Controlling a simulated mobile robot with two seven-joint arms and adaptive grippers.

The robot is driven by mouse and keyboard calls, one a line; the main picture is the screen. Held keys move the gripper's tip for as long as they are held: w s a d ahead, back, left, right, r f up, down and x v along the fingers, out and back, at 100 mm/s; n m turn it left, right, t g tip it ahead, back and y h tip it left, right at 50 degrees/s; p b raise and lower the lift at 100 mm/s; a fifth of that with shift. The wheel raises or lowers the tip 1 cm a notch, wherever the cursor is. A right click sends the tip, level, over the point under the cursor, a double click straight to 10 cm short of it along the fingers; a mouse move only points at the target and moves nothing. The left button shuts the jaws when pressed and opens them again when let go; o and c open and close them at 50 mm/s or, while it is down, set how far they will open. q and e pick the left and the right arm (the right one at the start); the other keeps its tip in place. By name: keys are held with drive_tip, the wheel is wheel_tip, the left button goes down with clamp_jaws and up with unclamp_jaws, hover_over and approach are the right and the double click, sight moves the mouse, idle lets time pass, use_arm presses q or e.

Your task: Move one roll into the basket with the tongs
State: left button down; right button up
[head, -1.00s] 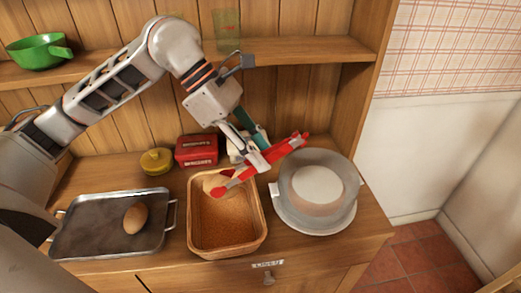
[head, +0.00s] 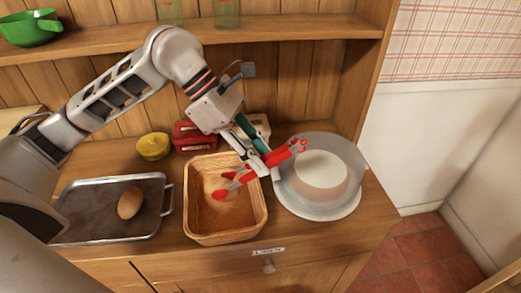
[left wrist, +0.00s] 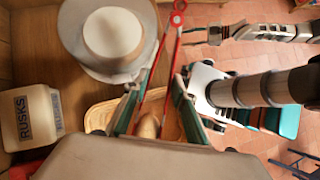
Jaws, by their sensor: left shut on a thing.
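My left gripper (head: 262,166) is shut on the red tongs (head: 284,154), above the basket's right side. The tongs' two red tips are spread apart over the inside of the wicker basket (head: 189,212). One brown roll (head: 212,184) appears to be inside the basket at its back, partly hidden by the tongs. In the left wrist view a roll (left wrist: 148,127) shows between the tongs' arms; contact with them is unclear. Another roll (head: 130,203) lies on the metal tray (head: 90,212) at left.
A round pale item under a clear dome (head: 348,156) stands close right of the basket. A yellow pot (head: 153,146), a red tin (head: 193,136) and a white box (head: 259,126) stand behind. The shelf above holds a green pan (head: 28,28) and glasses (head: 227,13).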

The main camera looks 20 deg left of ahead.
use_arm(q)
drive_tip(key=shift+f+b, duration=0.4)
drive_tip(key=shift+f, duration=0.6)
drive_tip(key=c, duration=2.1)
unclamp_jaws()
drive_tip(key=shift+c, duration=0.2)
drive_tip(key=shift+r, duration=0.15)
wheel_tip(320, 180, up, 10)
drive_tip(key=p, duration=0.6)
